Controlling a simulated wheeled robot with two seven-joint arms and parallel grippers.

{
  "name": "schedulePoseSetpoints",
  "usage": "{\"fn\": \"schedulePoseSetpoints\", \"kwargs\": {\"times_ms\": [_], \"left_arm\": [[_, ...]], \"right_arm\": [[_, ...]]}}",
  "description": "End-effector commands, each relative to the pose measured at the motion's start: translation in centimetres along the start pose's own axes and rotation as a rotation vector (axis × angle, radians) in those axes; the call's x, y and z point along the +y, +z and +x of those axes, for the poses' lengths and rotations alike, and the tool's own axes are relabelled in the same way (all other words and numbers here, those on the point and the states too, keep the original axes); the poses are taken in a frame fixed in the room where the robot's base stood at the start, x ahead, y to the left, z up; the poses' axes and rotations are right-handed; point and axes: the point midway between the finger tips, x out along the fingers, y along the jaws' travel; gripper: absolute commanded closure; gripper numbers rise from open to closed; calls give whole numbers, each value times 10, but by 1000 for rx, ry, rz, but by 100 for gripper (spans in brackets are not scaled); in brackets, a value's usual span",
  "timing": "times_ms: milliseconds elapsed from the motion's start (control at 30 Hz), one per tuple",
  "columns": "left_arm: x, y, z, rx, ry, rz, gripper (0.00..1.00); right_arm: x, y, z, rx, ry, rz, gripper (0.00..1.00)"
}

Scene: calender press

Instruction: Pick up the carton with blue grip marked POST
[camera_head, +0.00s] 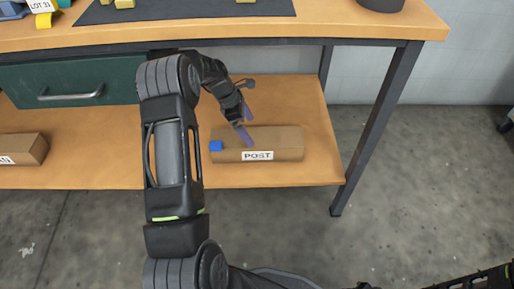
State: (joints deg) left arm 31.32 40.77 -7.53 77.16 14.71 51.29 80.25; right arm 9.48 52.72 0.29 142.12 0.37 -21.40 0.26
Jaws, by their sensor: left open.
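The brown carton (282,143) with the white POST label (257,156) lies on the lower wooden shelf of the workbench. Its blue grip (215,147) is at the carton's left end. My left gripper (246,125) is open, with purple-grey fingers, at the carton's back left part. One finger overlaps the carton's top in the picture; I cannot tell whether it touches. The gripper lies to the right of the blue grip.
Another carton (22,149) with a partly hidden label lies at the shelf's left. A green drawer (70,82) and the bench top (340,22) are above the shelf. A dark bench leg (375,125) stands right of the POST carton. The floor (430,190) at right is mostly clear.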

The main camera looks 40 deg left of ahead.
Motion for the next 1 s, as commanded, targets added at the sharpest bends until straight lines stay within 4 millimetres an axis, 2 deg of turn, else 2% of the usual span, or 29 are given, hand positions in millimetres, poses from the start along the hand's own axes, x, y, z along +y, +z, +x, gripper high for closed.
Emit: {"fn": "schedulePoseSetpoints", "kwargs": {"times_ms": [100,300,733,1000], "left_arm": [[-1,-2,25,0,-2,1,0],[0,-1,54,0,0,0,0],[-1,0,60,0,0,1,0],[-4,-2,97,0,-2,1,0]], "right_arm": [[4,-1,12,4,0,0,64],[7,-2,24,11,0,1,64],[8,-3,26,13,0,1,64],[15,-4,51,22,0,2,64]]}}
